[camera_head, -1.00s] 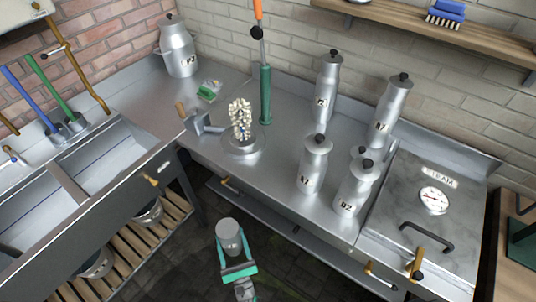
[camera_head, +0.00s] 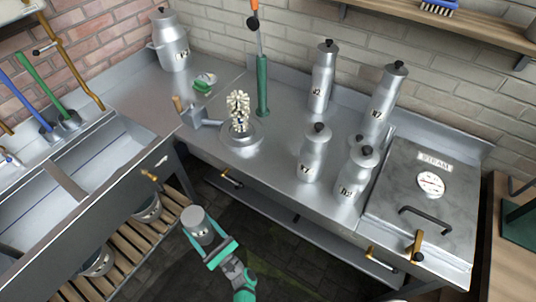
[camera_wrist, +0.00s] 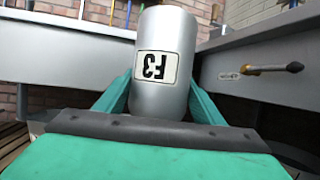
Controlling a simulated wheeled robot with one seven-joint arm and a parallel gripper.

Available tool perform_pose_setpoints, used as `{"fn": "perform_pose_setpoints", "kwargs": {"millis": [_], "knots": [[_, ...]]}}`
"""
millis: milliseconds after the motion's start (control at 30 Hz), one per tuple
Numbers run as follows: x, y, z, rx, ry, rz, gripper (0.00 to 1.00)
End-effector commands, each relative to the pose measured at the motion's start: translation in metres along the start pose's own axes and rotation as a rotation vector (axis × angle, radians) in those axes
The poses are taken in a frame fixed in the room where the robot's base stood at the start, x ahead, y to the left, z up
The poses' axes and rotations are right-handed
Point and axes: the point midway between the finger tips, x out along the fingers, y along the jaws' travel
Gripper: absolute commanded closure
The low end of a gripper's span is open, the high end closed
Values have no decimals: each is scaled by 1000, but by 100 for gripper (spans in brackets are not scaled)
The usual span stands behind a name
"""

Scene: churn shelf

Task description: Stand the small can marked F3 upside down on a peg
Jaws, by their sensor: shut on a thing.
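The small grey can marked F3 (camera_head: 196,221) is in my gripper (camera_head: 211,244) in the head view, low in front of the counter and beside the slatted rack. In the wrist view the can (camera_wrist: 166,92) stands between the two green fingers. Its F3 label (camera_wrist: 155,66) reads upside down, and a plain flat end faces up in the head view. The can is held clear of any surface. I cannot pick out a free peg for certain in these views.
A slatted wooden rack (camera_head: 125,245) under the sink (camera_head: 60,215) holds metal vessels (camera_head: 147,208), (camera_head: 97,262). Brass handles (camera_head: 150,176) stick out from the sink and counter fronts. Several lidded cans (camera_head: 314,155) and a brush stand (camera_head: 240,133) are on the counter.

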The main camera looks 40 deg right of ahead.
Motion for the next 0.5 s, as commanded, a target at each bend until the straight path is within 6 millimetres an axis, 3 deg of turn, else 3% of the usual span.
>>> {"fn": "perform_pose_setpoints", "kwargs": {"millis": [100, 267, 500], "knots": [[32, -34, 35, -2, -8, 18, 65], [65, -79, 93, -27, -11, -47, 65], [104, -127, 204, -90, -14, -199, 64]]}}
